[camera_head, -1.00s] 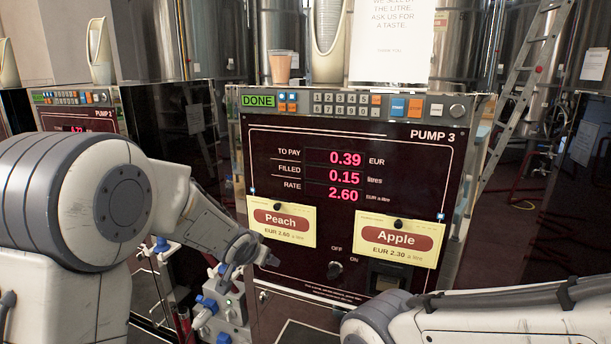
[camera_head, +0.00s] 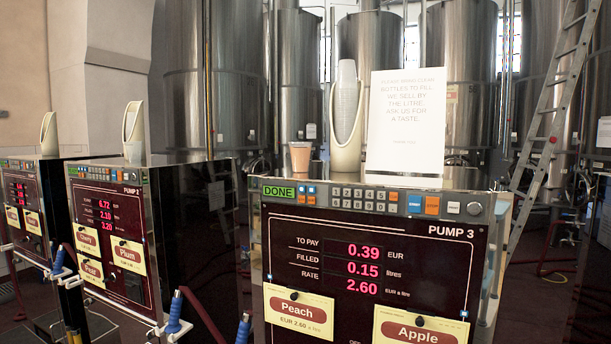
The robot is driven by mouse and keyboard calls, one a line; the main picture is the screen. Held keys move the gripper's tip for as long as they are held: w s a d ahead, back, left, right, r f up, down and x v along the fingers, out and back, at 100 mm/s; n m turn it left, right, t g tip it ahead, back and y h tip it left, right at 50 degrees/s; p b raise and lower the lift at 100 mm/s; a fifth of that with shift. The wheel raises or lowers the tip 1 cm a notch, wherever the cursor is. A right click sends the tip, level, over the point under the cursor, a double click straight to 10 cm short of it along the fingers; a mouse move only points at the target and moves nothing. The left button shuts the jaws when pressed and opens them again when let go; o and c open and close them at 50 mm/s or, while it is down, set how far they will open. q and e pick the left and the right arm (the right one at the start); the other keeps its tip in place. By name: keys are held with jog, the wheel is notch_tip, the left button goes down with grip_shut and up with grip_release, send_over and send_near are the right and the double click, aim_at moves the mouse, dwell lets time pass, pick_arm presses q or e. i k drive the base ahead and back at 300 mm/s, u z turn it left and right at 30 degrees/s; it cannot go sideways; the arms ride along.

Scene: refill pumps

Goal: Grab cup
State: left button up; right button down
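A small cup (camera_head: 300,157) with a brownish-pink lower part stands upright on top of the Pump 3 cabinet (camera_head: 375,265), near its left end. A stack of clear cups (camera_head: 346,85) sits in a tall cream holder (camera_head: 347,150) just right of it. Neither of my grippers shows in the head view now. The front edge of the Pump 3 top hides nothing of the small cup that I can make out.
A white paper sign (camera_head: 405,120) stands right of the holder on Pump 3. A ladder (camera_head: 548,110) leans at the right. Steel tanks (camera_head: 300,75) stand behind. Blue-handled taps (camera_head: 175,312) stick out beside the pumps.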

aim_at(300, 151)
jog(key=u, duration=2.25)
jog(key=i, duration=2.05)
jog(key=z, duration=3.3)
